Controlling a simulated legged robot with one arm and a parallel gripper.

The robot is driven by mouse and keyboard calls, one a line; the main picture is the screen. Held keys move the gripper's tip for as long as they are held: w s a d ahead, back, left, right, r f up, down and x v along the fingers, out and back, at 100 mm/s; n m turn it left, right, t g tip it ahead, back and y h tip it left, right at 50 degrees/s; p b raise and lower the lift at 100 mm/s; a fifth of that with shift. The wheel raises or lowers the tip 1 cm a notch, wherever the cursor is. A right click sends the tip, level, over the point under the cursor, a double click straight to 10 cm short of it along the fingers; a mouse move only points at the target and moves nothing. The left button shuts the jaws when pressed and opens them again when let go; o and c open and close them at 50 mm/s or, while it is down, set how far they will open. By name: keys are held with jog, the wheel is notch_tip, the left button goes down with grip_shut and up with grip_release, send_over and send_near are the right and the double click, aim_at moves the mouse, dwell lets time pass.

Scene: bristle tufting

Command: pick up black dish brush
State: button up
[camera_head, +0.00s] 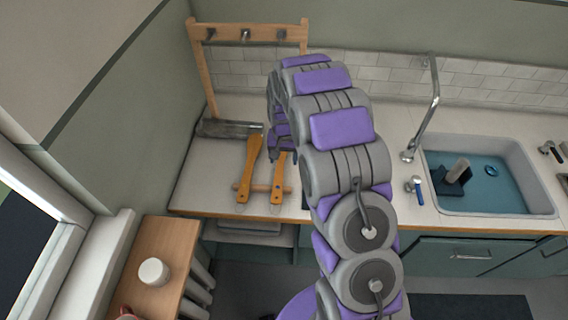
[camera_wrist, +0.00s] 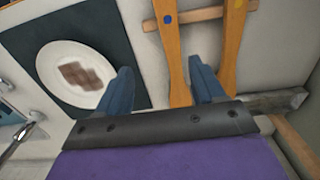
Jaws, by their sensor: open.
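I cannot clearly make out a black dish brush. A dark grey long object (camera_head: 228,129) lies at the back left of the counter, and its end shows at the right in the wrist view (camera_wrist: 275,102). A dark block (camera_head: 453,183) stands in the sink with a paler piece on it; I cannot tell whether either is the brush. My gripper (camera_wrist: 161,64) is open, pointing down over the counter. One wooden handle (camera_wrist: 173,50) passes between its blue fingers in the wrist view; I see no grip on it. My arm hides most of the gripper in the head view.
Two wooden-handled tools (camera_head: 248,170) lie across a wooden bar (camera_head: 265,188). A wooden hook rack (camera_head: 203,70) stands behind. A white plate with a brown item (camera_wrist: 60,90) lies beside the gripper. The sink (camera_head: 490,207) and tap (camera_head: 432,100) are at the right.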

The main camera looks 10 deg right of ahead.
jog(key=b, duration=0.1)
send_over(276, 183)
jog(key=f, duration=0.7)
jog(key=shift+w+a+f, duration=0.1)
jog(key=shift+a+f, duration=0.1)
jog(key=shift+f, duration=0.1)
jog(key=d+f, duration=0.1)
jog(key=d+f+b, duration=0.1)
jog(key=f, duration=0.1)
jog(key=shift+d+f, duration=0.1)
jog(key=shift+d, duration=0.05)
jog(key=shift+a+f, duration=0.25)
jog(key=shift+f, duration=0.3)
jog(key=shift+a+f, duration=0.25)
jog(key=shift+f, duration=0.3)
jog(key=shift+a+r, duration=0.1)
jog(key=shift+a, duration=0.45)
jog(key=shift+c, duration=0.9)
jog(key=shift+d, duration=0.8)
jog(key=c, duration=0.4)
jog(key=shift+d, duration=0.15)
jog(key=c, duration=0.3)
jog(key=shift+a, duration=0.8)
jog(key=c, duration=0.4)
